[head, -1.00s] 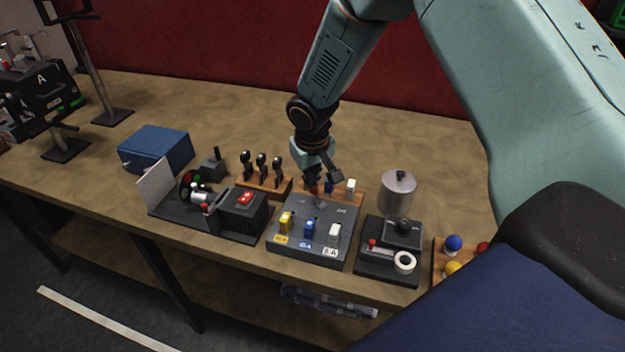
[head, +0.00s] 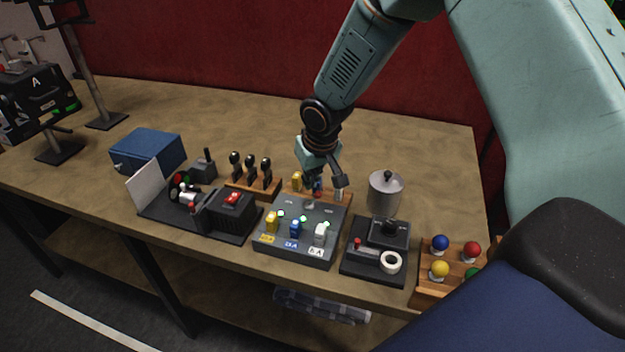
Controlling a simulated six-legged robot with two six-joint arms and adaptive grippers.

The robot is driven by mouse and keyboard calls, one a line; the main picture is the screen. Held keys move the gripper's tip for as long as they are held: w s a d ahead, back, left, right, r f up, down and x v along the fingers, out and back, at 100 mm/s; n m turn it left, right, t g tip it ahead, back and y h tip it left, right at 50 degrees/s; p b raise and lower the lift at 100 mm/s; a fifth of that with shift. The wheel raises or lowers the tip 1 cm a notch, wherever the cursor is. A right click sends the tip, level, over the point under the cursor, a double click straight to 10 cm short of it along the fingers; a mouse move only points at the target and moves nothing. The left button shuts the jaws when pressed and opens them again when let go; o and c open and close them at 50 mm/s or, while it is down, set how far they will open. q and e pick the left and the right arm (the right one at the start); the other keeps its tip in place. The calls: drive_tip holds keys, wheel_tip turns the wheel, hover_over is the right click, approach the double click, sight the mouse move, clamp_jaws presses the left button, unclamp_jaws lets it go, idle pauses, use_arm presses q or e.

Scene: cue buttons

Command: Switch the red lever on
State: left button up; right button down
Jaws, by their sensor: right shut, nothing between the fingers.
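The dark grey control panel (head: 292,258) stands near the front edge of the bench. It carries a yellow lever (head: 271,222), a blue lever (head: 295,229) and a white lever (head: 320,234), with small lights glowing beside them. No red lever shows clearly; the panel's back edge is partly hidden by my right gripper. My right gripper (head: 322,190) points down over that back edge, shut and empty. I cannot tell whether it touches anything. My left gripper is not in view.
A metal canister (head: 385,193) and a dark device with a white ring (head: 390,262) stand right. Coloured balls (head: 440,269) sit far right. The back of the bench is clear.

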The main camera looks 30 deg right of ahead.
drive_tip(key=shift+w+a+r+p, duration=0.2)
drive_tip(key=shift+r+p, duration=0.1)
drive_tip(key=shift+r, duration=0.1)
drive_tip(key=shift+s+d+r, duration=0.1)
drive_tip(key=shift+d+r, duration=0.05)
drive_tip(key=shift+r, duration=0.2)
drive_tip(key=shift+s, duration=0.1)
drive_tip(key=shift+p, duration=0.3)
